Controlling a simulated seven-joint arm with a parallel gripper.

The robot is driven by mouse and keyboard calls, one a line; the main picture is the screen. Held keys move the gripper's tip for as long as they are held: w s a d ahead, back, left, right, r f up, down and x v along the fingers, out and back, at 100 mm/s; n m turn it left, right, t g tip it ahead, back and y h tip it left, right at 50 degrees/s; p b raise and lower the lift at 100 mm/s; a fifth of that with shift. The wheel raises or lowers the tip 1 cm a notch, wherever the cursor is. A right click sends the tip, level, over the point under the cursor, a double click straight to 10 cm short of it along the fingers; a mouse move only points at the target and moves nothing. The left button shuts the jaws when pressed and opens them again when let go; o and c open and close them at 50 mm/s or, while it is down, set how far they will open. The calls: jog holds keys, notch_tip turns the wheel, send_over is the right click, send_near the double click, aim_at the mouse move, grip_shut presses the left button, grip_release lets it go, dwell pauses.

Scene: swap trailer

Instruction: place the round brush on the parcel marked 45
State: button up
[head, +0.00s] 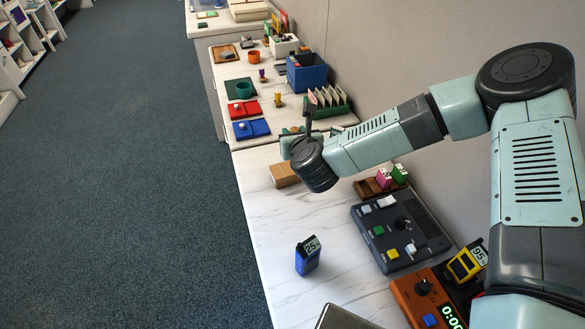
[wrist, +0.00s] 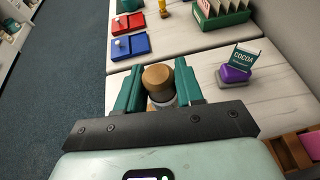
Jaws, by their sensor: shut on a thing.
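My gripper (wrist: 158,80) is shut on a round thing with a brown, wood-like top (wrist: 157,76) and a pale lower part, which I take to be the round brush. In the head view my gripper (head: 291,134) is over the far part of the near table, and the held thing cannot be made out there. A brown box (head: 284,175), perhaps a parcel, lies on the table just below my wrist. It is partly hidden by my arm, and no number can be read on it.
A blue device marked 25 (head: 307,257) stands in front, and a yellow one marked 95 (head: 467,262) is at the right. A grey control box (head: 401,232) lies right. A purple holder (wrist: 235,74) carries a COCOA card. Red and blue trays (wrist: 129,47) lie beyond.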

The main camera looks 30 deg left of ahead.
jog(key=shift+g, duration=0.3)
jog(key=f, duration=0.1)
jog(key=a+f, duration=0.1)
jog(key=f, duration=0.1)
jog(key=a+f, duration=0.1)
jog(key=shift+s+f, duration=0.15)
jog(key=shift+f, duration=2.4)
jog(key=shift+f, duration=0.15)
jog(key=o, duration=1)
